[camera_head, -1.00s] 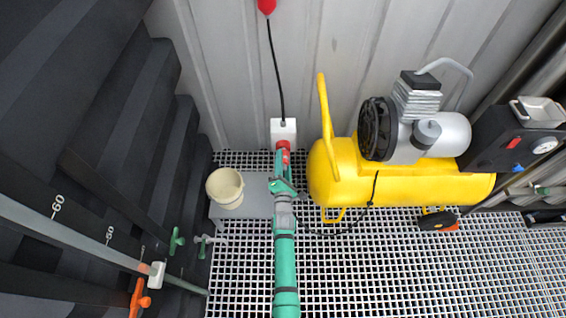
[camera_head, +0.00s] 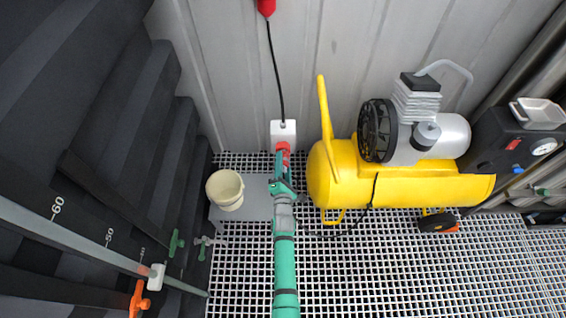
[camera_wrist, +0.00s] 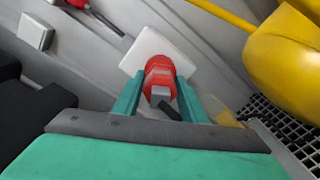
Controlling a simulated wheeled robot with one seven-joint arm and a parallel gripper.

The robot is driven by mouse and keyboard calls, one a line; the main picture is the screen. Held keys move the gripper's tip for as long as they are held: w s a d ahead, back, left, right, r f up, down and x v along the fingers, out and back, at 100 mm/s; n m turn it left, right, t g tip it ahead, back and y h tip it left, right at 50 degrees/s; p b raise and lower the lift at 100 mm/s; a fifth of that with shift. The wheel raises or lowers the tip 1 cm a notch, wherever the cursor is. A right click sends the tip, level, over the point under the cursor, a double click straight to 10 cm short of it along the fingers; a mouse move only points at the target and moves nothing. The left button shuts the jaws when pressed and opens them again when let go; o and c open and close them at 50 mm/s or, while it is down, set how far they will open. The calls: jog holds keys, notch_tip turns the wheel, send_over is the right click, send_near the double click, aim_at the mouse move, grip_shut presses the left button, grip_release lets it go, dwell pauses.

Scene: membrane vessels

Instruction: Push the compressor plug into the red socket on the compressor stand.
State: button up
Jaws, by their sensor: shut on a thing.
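The red socket (camera_head: 283,147) sits on a white box against the back wall. In the wrist view its red face (camera_wrist: 160,66) is in front of a white plate. My gripper (camera_head: 283,163) reaches up to the socket from below. In the wrist view its two green fingers (camera_wrist: 158,98) are shut on the red and grey compressor plug (camera_wrist: 160,93), with a black cable end showing below it. The plug lines up with the socket and appears to meet it; how deep it sits is hidden. The yellow compressor (camera_head: 400,182) stands to the right.
A cream bucket (camera_head: 225,188) stands on a grey plate just left of my arm. The compressor cable (camera_head: 340,236) runs over the grated floor to my gripper. Dark stepped tanks fill the left.

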jog(key=shift+w+a, duration=0.1)
jog(key=shift+a, duration=0.05)
jog(key=shift+w+d, duration=0.25)
jog(key=shift+w+a+r, duration=0.1)
jog(key=shift+w, duration=0.1)
dwell(0.3)
jog(key=o, duration=1.5)
jog(key=shift+s, duration=0.1)
